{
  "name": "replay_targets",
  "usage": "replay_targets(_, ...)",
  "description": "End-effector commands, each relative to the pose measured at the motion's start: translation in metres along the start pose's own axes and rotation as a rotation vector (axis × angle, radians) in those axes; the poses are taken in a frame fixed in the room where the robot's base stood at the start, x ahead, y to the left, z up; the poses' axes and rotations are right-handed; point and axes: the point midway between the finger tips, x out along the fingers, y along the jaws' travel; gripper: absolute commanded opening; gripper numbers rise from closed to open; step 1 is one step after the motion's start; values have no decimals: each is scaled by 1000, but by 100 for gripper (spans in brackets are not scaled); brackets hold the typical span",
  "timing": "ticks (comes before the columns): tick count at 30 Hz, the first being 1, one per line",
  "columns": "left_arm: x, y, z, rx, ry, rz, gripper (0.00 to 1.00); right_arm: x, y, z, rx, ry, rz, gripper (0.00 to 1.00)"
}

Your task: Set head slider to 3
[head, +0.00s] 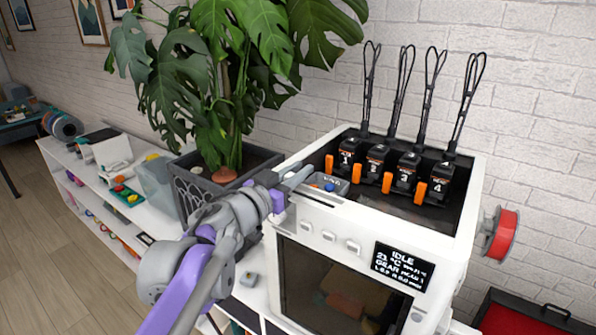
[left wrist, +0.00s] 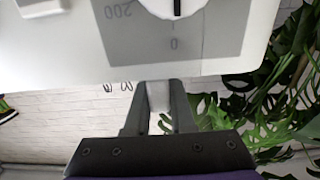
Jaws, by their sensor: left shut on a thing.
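The white printer (head: 455,250) holds four black heads, labelled 1 to 4 from left to right; head 3 (head: 405,172) is the third. My left gripper (head: 292,180) is at the printer's top left front corner, left of head 1 (head: 348,152). In the left wrist view my left gripper (left wrist: 159,100) is shut on a narrow pale piece, which looks like the head slider (left wrist: 159,95). Its fingers hide most of it, and I cannot read its setting. A small grey block with a blue button (head: 326,184) sits just right of the fingers. My right gripper is not in view.
A display (head: 402,267) reads IDLE. The wrist view shows a white dial (left wrist: 172,6) marked 0 and 200 close by. A potted plant (head: 225,170) stands close to the left. A red spool (head: 502,233) is on the printer's right side.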

Motion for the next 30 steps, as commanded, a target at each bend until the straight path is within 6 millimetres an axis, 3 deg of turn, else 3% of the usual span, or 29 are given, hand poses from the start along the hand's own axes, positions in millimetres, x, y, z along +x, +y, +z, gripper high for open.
replay_targets(26,0,0,0,0,0,0,0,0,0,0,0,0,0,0)
replay_targets(30,0,10,0,0,1,4,0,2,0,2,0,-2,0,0)
